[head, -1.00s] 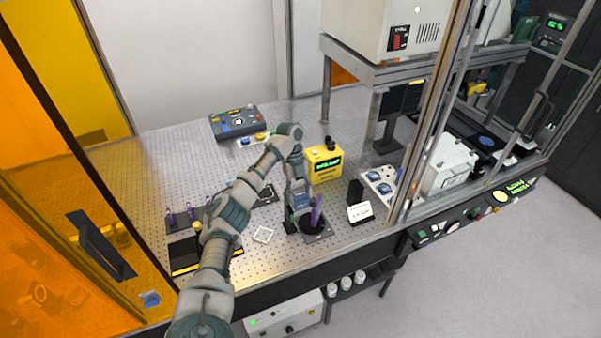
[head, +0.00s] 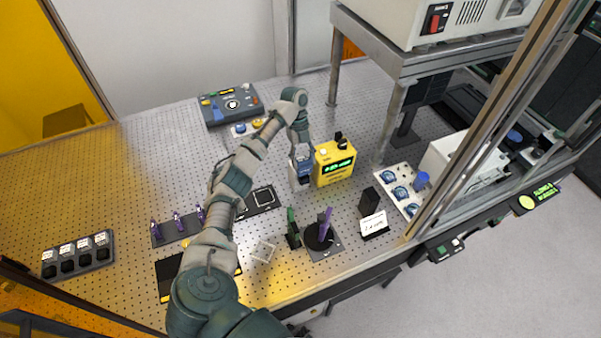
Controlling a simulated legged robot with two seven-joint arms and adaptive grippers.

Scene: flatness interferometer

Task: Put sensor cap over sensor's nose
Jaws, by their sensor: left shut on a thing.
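My left gripper (head: 301,178) hangs fingers-down just left of the yellow meter box (head: 334,166), which has a green lit display. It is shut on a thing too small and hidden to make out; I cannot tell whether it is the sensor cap. Nearer the front edge, a purple upright piece (head: 326,222) stands on a black round base (head: 316,240). A small dark green upright piece (head: 292,228) stands just left of it. I cannot make out which piece is the sensor or where its nose is. My right gripper is out of view.
A white board with blue round parts (head: 400,192) lies at the right, near a sign (head: 373,224) and the enclosure's post. A control console (head: 231,104) stands at the back. A raised shelf (head: 400,57) overhangs the back right.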

